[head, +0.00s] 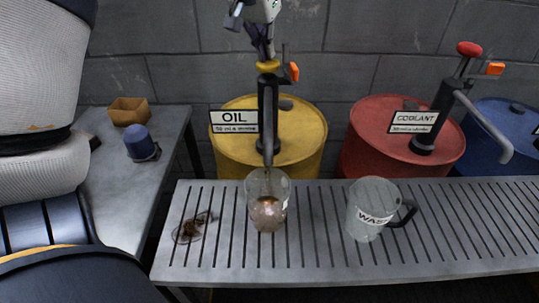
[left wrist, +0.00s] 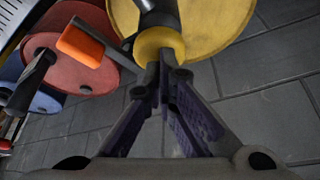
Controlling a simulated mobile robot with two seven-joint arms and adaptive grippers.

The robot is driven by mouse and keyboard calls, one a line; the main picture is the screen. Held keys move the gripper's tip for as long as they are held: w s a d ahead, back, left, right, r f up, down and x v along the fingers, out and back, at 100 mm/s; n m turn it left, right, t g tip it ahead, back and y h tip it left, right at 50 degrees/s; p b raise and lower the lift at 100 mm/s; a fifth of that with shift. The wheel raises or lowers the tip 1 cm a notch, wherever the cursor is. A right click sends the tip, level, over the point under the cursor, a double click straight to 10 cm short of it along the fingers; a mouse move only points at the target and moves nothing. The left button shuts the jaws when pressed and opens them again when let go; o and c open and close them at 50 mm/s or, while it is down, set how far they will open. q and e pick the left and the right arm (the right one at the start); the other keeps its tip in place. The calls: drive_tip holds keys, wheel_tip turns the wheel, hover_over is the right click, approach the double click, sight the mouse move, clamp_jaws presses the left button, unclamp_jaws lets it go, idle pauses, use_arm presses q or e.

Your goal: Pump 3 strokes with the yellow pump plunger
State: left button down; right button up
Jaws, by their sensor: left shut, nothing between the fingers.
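The yellow pump plunger (head: 268,66) sits low on top of the dark pump of the yellow OIL drum (head: 302,128). My left gripper (head: 267,55) is directly above it, shut, with its fingertips at the plunger's top. In the left wrist view the shut fingers (left wrist: 163,75) meet at the yellow plunger cap (left wrist: 160,45), with nothing between them. Under the pump's spout stands a clear jug (head: 283,190) with some brownish liquid in its lower part. My right gripper is not in view.
An orange lever (head: 294,72) sticks out right beside the oil pump. A clear WASTE jug (head: 368,205) stands on the slatted bench (head: 330,260), a dark stain (head: 193,228) at its left. A red COOLANT drum (head: 375,140) and blue drum (head: 490,120) stand right.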

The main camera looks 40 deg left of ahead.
use_arm(q)
drive_tip(key=shift+f, duration=0.3)
drive_tip(key=shift+r, duration=3.65)
wheel_tip(320, 180, up, 6)
